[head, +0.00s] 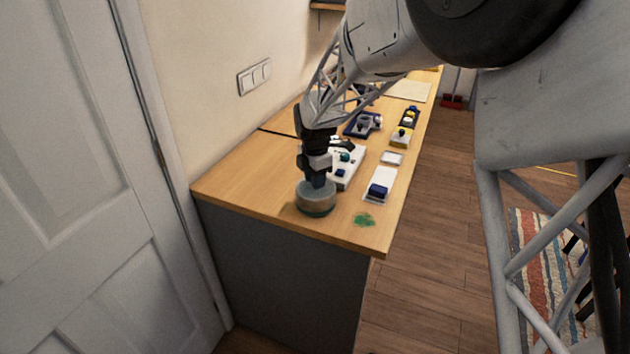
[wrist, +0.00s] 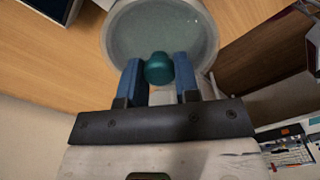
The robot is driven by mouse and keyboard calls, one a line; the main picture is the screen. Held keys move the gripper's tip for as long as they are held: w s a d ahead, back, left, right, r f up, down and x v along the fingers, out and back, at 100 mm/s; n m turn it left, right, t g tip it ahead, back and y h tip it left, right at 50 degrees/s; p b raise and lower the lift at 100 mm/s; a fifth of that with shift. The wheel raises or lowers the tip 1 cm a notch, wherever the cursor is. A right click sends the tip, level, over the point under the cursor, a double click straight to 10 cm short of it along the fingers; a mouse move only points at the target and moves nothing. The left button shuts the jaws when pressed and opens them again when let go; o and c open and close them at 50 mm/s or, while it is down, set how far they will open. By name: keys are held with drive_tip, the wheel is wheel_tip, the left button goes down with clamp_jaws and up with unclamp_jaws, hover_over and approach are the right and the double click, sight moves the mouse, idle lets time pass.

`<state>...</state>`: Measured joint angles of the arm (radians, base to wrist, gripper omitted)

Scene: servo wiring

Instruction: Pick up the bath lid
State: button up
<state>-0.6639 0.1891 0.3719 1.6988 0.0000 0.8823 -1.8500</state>
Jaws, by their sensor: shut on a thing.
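The bath lid (wrist: 165,30) is a round, pale, see-through disc with a teal knob (wrist: 159,69) at its near side in the wrist view. The two blue fingers of my gripper (wrist: 158,75) stand on either side of the knob and are shut on it. In the head view my gripper (head: 319,178) points down onto the round grey-teal bath (head: 316,203) near the front edge of the wooden worktop. I cannot tell whether the lid rests on the bath or is raised off it.
The worktop (head: 245,181) is bare to the left. A green patch (head: 364,219) lies right of the bath by the front edge. A white tray with a dark blue block (head: 379,191) and a white board (head: 350,169) with small parts are behind. Other items stand farther back.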

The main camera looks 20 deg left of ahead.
drive_tip(key=shift+r, duration=0.6)
wheel_tip(320, 180, up, 2)
drive_tip(key=shift+r, duration=0.1)
drive_tip(key=s+d+r, duration=0.1)
drive_tip(key=s+d, duration=0.8)
drive_tip(key=s, duration=0.3)
drive_tip(key=shift+s+d+r, duration=0.15)
drive_tip(key=shift+s+d, duration=0.15)
drive_tip(key=shift+s, duration=0.05)
drive_tip(key=w+a+r, duration=0.1)
drive_tip(key=w+a, duration=0.2)
drive_tip(key=w, duration=0.1)
drive_tip(key=w+a+r, duration=0.1)
drive_tip(key=w+a, duration=0.2)
drive_tip(key=w, duration=0.1)
drive_tip(key=w+a, duration=0.3)
drive_tip(key=w, duration=0.1)
drive_tip(key=shift+w+a+r, duration=0.35)
drive_tip(key=shift+r, duration=0.05)
drive_tip(key=shift+f, duration=0.1)
drive_tip(key=shift+f, duration=3.1)
drive_tip(key=shift+f, duration=0.15)
idle(0.7)
